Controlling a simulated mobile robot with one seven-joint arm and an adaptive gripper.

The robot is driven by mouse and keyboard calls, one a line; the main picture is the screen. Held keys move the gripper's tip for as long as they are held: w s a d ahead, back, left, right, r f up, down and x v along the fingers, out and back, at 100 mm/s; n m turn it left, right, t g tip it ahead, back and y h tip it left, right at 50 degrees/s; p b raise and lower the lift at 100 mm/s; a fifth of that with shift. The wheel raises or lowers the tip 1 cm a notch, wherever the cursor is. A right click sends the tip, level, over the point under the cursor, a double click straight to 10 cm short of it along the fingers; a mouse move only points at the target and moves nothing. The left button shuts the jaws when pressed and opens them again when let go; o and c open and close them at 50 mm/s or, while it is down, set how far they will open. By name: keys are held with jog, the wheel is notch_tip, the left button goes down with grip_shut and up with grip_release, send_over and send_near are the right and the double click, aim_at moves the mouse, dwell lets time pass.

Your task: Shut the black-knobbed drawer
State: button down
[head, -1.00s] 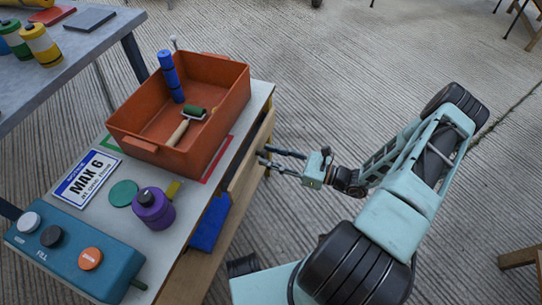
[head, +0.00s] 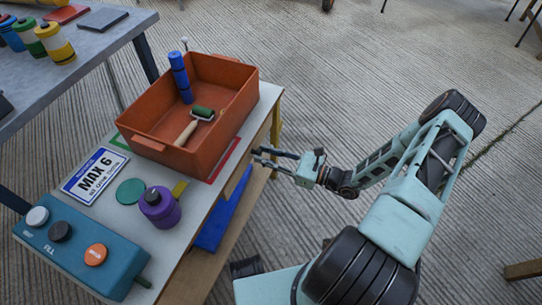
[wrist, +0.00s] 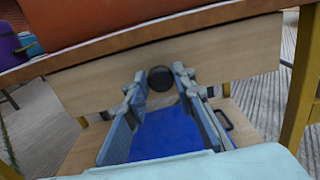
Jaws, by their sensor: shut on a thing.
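The drawer's pale wooden front (wrist: 215,60) spans the wrist view just under the bench top. Its round black knob (wrist: 160,78) sits in the middle of the front, between my fingertips. My gripper (wrist: 158,88) is closed on the knob, one finger on each side. In the head view my gripper (head: 258,156) reaches in from the right to the bench's side. There the knob is too small to make out and the bench top (head: 215,205) hides most of the drawer. I cannot tell how far the drawer stands out.
An orange tray (head: 150,142) with a roller and a blue cylinder stands on the bench above the drawer. A blue object (wrist: 165,130) lies on the lower shelf. A yellow leg (wrist: 298,105) stands to the right in the wrist view.

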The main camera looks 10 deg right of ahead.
jog(key=shift+w+a, duration=0.1)
jog(key=shift+a, duration=0.05)
jog(key=c, duration=1.7)
grip_release()
jog(key=shift+o, duration=0.2)
jog(key=v, duration=1.2)
